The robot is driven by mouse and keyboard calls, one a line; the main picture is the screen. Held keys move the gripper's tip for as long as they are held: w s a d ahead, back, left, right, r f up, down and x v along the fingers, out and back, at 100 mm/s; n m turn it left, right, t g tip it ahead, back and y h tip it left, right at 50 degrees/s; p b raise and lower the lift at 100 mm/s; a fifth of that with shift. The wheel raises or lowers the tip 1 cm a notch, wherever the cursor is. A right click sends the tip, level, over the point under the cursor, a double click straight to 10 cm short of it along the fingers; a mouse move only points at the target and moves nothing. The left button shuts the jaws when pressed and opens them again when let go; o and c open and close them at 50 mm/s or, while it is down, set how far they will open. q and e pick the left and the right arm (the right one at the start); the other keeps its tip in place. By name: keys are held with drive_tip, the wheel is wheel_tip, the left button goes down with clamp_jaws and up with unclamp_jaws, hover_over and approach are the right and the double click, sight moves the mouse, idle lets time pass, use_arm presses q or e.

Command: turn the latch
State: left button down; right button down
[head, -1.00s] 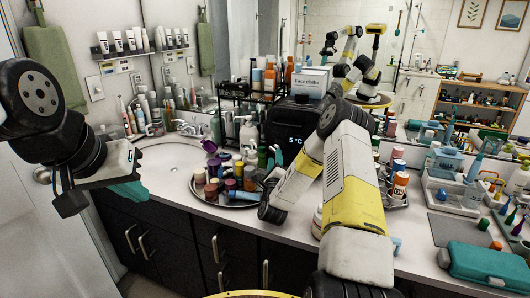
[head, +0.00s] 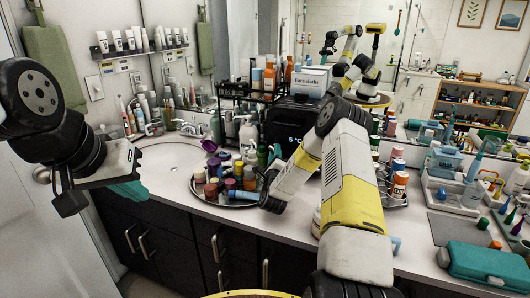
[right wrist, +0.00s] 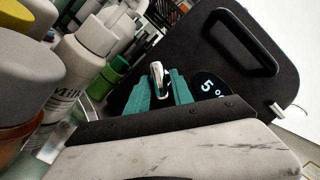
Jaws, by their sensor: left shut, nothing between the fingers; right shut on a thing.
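A black box with a lit 5 °C display (head: 297,140) stands at the back of the counter, partly behind my right arm. In the right wrist view its dark front (right wrist: 225,45) is tilted and shows a black handle. A small silver latch (right wrist: 156,70) sits on this front, left of the display. My right gripper (right wrist: 160,88) is shut on the latch, with teal fingers on both sides of it. My left gripper (head: 130,190) is shut and empty, in front of the sink at the left.
A round tray (head: 232,203) crowded with bottles and jars is close to my right wrist. A white pump bottle (right wrist: 70,65) and grey-capped jar (right wrist: 25,70) are close in the wrist view. A teal case (head: 490,265) lies at the right. The sink (head: 172,165) is clear.

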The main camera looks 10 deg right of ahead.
drive_tip(key=shift+n, duration=0.3)
drive_tip(key=shift+s+r+n+g+y, duration=0.15)
drive_tip(key=shift+n+g+y, duration=0.35)
drive_tip(key=shift+n, duration=1.05)
drive_tip(key=shift+w+r+n+g+y, duration=0.1)
drive_tip(key=shift+n+g+y, duration=0.4)
drive_tip(key=shift+n, duration=1.05)
drive_tip(key=c, duration=1.3)
unclamp_jaws()
drive_tip(key=s, duration=0.2)
drive_tip(key=s+a, duration=0.1)
drive_tip(key=s, duration=0.4)
drive_tip(key=shift+s+a, duration=0.2)
drive_tip(key=shift+s, duration=0.1)
